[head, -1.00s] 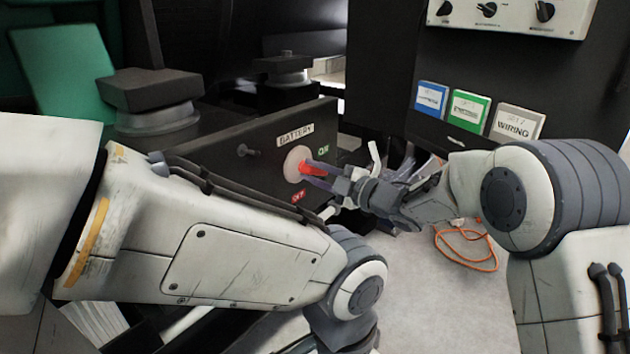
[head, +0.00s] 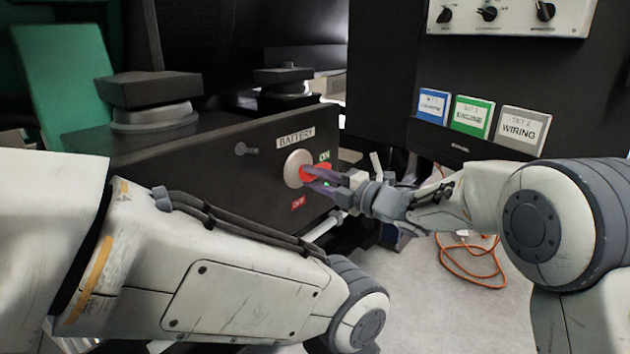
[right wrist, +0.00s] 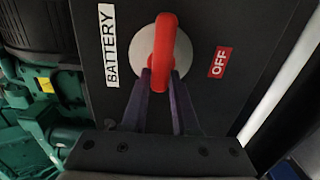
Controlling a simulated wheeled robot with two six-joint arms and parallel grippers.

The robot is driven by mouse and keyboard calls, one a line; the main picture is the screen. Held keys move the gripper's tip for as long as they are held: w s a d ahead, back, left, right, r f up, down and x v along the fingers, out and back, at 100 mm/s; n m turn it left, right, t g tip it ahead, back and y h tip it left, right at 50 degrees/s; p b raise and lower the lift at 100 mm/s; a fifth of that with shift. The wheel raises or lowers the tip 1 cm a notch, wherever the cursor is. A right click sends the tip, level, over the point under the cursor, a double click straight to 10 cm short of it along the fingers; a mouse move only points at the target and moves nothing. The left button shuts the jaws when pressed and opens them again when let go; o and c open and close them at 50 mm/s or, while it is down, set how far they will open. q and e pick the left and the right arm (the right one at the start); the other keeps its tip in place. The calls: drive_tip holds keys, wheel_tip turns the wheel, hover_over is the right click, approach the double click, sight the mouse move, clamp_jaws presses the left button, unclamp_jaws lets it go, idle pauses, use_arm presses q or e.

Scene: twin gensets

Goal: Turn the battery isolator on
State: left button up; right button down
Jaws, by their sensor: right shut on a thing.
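The battery isolator is a red handle (head: 311,172) on a pale round disc (head: 292,168), set in a dark panel (head: 225,185) under a BATTERY label. A green ON label (head: 324,156) sits at the disc's upper right, a red OFF label (head: 298,204) below it. My right gripper (head: 318,180) is shut on the handle. In the right wrist view the purple fingers close around the near end of the handle (right wrist: 164,45), which runs up and down the picture, with the OFF label (right wrist: 220,62) off to its right side. My left gripper is out of view.
My left arm crosses the lower left in front of the panel. A small dark knob (head: 246,149) is left of the disc. A control box (head: 510,15) and label cards (head: 472,115) are at the right. An orange cable (head: 470,270) lies on the floor.

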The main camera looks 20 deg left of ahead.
drive_tip(key=shift+f, duration=0.1)
drive_tip(key=c, duration=0.7)
unclamp_jaws()
drive_tip(key=shift+p+v, duration=1.7)
drive_tip(key=shift+v, duration=3.55)
